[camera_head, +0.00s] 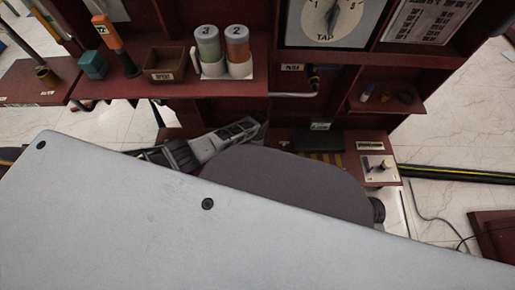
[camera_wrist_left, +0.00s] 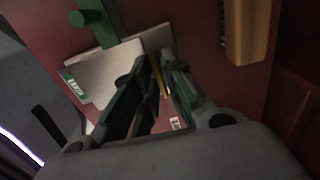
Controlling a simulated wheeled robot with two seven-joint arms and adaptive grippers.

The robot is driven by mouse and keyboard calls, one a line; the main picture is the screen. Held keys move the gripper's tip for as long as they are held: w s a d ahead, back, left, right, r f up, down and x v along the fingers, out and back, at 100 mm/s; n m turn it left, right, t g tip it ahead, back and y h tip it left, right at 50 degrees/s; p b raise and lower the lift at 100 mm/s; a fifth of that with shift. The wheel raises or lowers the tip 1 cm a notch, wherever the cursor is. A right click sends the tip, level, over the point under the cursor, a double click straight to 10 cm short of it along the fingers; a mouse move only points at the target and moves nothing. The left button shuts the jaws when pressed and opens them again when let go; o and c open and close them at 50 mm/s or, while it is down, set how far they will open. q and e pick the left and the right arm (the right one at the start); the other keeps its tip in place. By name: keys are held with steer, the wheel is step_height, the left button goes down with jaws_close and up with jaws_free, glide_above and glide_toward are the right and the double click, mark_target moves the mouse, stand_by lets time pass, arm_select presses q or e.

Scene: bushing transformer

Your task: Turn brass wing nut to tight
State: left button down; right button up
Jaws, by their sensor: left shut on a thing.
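In the left wrist view my left gripper (camera_wrist_left: 150,84) has its dark green fingers close together in front of a pale plate. A thin brass-coloured piece (camera_wrist_left: 158,74), which I take for the brass wing nut, shows at the fingertips. The fingers hide most of it, so its wings and angle cannot be told. In the head view my left arm reaches to the middle of the red bench, and the fingertips and wing nut cannot be made out there. My right gripper is not in view.
The pale plate (camera_wrist_left: 98,72) bears a green label, and a green rod (camera_wrist_left: 93,18) stands by it. An orange-brown block (camera_wrist_left: 247,35) is at upper right. The tap dial (camera_head: 333,20) is behind.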

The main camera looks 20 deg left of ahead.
arm_select(q)
steer(key=c, duration=1.6)
jaws_free()
steer(key=shift+c, duration=0.2)
steer(key=shift+r, duration=0.25)
step_height(320, 180, up, 12)
steer(key=shift+f, duration=0.25)
steer(key=shift+d, duration=0.1)
